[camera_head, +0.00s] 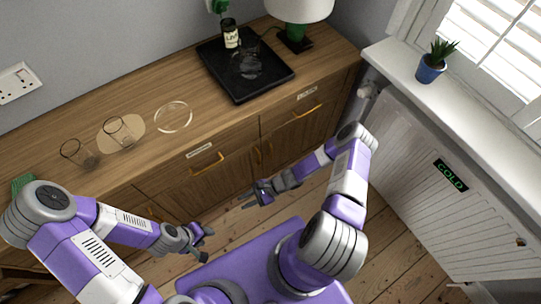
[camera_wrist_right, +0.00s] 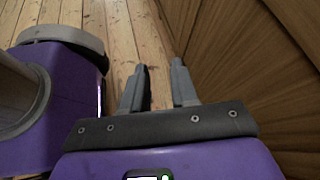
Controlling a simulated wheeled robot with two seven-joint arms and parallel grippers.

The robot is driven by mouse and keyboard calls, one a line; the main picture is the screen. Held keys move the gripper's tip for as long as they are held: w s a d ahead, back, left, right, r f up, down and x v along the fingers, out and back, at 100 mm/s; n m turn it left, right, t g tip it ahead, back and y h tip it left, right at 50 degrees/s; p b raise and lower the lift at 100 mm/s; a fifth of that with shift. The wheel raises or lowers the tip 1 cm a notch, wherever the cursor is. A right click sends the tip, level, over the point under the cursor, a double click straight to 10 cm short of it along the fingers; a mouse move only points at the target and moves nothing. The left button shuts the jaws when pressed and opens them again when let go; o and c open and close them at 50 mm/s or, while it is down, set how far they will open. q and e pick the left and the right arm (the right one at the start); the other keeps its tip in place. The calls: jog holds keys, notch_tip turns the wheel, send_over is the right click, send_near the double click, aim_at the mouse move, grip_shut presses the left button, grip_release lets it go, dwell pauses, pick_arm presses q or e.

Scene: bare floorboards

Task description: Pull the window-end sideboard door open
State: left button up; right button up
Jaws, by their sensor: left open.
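The wooden sideboard (camera_head: 150,92) stands along the wall. Its window-end door (camera_head: 292,140) is at the right end, below a drawer, and looks shut. A small upright brass handle (camera_head: 270,147) is on that door's left side, beside the neighbouring door's handle (camera_head: 257,154). My right gripper (camera_head: 250,194) is in front of the sideboard, apart from the handles, open and empty. In the right wrist view its two fingers (camera_wrist_right: 160,78) are parted, with wooden fronts to their right. My left gripper (camera_head: 207,243) is open and empty, low over the floor at lower left.
A black tray (camera_head: 262,88) with a bottle, a lamp (camera_head: 296,35) and several glass items stand on the sideboard top. A radiator (camera_head: 440,190) is at right under the sill, where a potted plant (camera_head: 431,68) stands. Bare floorboards (camera_head: 388,255) lie between.

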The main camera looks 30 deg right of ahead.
jog(key=w+d+f+m+t+h+b, duration=0.1)
jog(key=w+d+f+m+t+h, duration=0.15)
jog(key=d+m+t, duration=0.35)
jog(key=w+d+f+m+t+h, duration=0.1)
jog(key=w+d+m+t+h, duration=0.25)
jog(key=d, duration=0.55)
jog(key=w+d+f+m+t+h+b, duration=0.1)
jog(key=w+d+f+m+t+h, duration=0.1)
jog(key=w+d+m+t, duration=0.35)
jog(key=shift+y, duration=0.4)
jog(key=x, duration=0.1)
jog(key=b+x, duration=0.1)
jog(key=x, duration=0.2)
jog(key=shift+w+d+r+b, duration=0.3)
grip_shut()
